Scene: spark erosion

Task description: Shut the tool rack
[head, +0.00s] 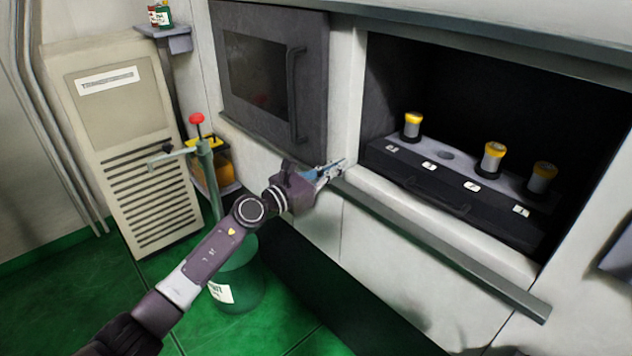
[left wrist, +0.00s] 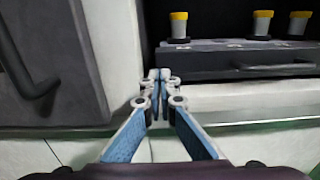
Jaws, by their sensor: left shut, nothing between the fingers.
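The tool rack (head: 455,195) is a dark drawer-like block inside the open bay on the right, with a bar handle (head: 438,197) and white labels along its front. Three yellow-capped holders (head: 493,160) stand upright in it, and one round slot is empty. Its front is near the bay's sill; I cannot tell how far out it is pulled. It also shows in the left wrist view (left wrist: 225,64). My left gripper (head: 338,168) is shut and empty at the bay's lower left corner, left of the rack and apart from its handle. My right gripper is not in view.
A dark windowed door (head: 268,75) with a vertical handle is left of the bay. A grey rail (head: 440,245) runs below the sill. A green bin (head: 240,280), a red-knobbed lever (head: 197,119) and a vented cabinet (head: 125,140) stand left. Green floor is free at lower left.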

